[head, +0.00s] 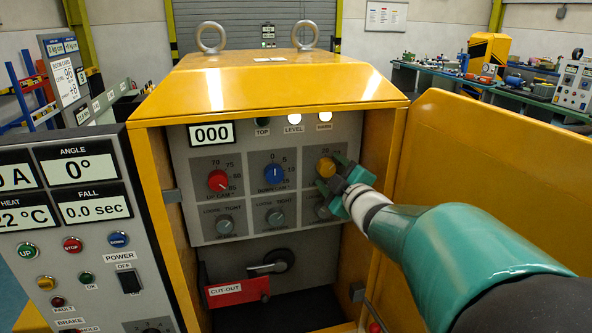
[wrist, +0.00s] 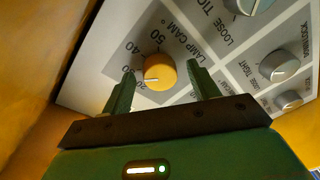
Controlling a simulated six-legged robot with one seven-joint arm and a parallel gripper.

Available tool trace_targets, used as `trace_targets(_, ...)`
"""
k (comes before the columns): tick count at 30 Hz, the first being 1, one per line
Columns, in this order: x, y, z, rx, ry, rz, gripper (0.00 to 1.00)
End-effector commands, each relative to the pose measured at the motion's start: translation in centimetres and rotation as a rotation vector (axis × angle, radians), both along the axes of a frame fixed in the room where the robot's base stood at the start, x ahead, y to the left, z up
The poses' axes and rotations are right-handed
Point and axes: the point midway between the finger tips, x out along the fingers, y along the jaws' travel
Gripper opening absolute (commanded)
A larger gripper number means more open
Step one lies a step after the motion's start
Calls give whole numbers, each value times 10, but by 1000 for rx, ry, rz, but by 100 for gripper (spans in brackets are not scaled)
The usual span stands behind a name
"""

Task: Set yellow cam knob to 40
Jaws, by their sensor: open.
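The yellow knob (head: 326,166) is at the right of the top row of dials on the grey panel inside the yellow cabinet. In the wrist view the yellow knob (wrist: 159,71) is labelled LAMP CAM, with 20, 40 and 50 readable around its left side. Its white pointer line points left, on the lower-number side of 40; the exact reading is unclear. My gripper (head: 336,184) is at the knob. In the wrist view my gripper (wrist: 161,80) is open, with one green finger on either side of the knob. I cannot tell whether they touch it.
The red knob (head: 218,180) and blue knob (head: 274,173) sit left of the yellow one. Smaller grey knobs (head: 275,217) are below. The open yellow door (head: 490,170) stands at the right. The display (head: 211,134) reads 000.

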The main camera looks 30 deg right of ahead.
Motion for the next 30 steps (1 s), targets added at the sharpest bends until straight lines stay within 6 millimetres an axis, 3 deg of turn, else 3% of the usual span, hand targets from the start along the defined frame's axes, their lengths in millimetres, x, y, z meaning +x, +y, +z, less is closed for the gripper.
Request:
trace_targets(8,2,0,0,0,0,0,60)
trace_targets(15,2,0,0,0,0,0,17)
trace_targets(30,2,0,0,99,-27,1,16)
